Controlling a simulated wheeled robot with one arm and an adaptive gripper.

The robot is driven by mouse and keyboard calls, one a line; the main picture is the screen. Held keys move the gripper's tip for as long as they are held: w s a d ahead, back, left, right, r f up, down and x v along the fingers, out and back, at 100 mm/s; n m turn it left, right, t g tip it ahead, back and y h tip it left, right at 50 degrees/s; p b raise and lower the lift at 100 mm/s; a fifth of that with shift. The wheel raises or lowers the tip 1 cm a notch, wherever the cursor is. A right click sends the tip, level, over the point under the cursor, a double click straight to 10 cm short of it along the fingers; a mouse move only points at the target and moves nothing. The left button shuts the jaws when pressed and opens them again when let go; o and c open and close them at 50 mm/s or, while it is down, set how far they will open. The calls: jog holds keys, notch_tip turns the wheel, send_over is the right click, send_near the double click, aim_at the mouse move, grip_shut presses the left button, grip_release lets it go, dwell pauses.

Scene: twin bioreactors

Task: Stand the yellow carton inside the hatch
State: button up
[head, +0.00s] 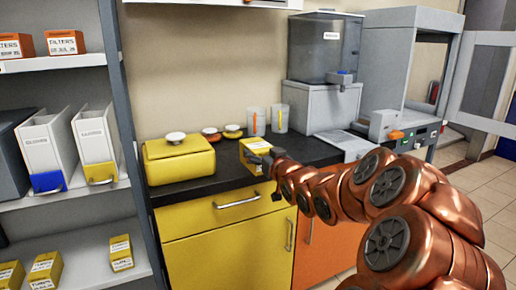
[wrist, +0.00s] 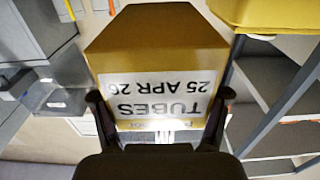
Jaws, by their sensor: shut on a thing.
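The yellow carton (head: 254,153) is in my gripper (head: 268,168) at the front of the dark counter, right of the yellow box. In the wrist view the carton (wrist: 165,45) fills the space ahead of the fingers, its white label reading "TUBES 25 APR 26" upside down. The two dark fingers (wrist: 160,120) are shut on its sides. I cannot tell whether its base touches the counter. A grey open-fronted cabinet (head: 405,58) with an open door (head: 488,85) stands at the right; it looks like the hatch.
A yellow lidded box (head: 180,160), white-topped knobs, two beakers (head: 280,118) and a grey dispenser (head: 322,100) stand on the counter (head: 210,182). A shelf rack (head: 75,62) with folders and more yellow cartons (head: 120,252) is at the left. Tiled floor (head: 497,175) is clear at right.

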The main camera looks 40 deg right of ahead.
aim_at(258, 155)
jog(key=s+a, duration=0.3)
jog(key=s, duration=0.1)
jog(key=shift+s+a+r, duration=0.3)
jog(key=shift+s+a, duration=0.05)
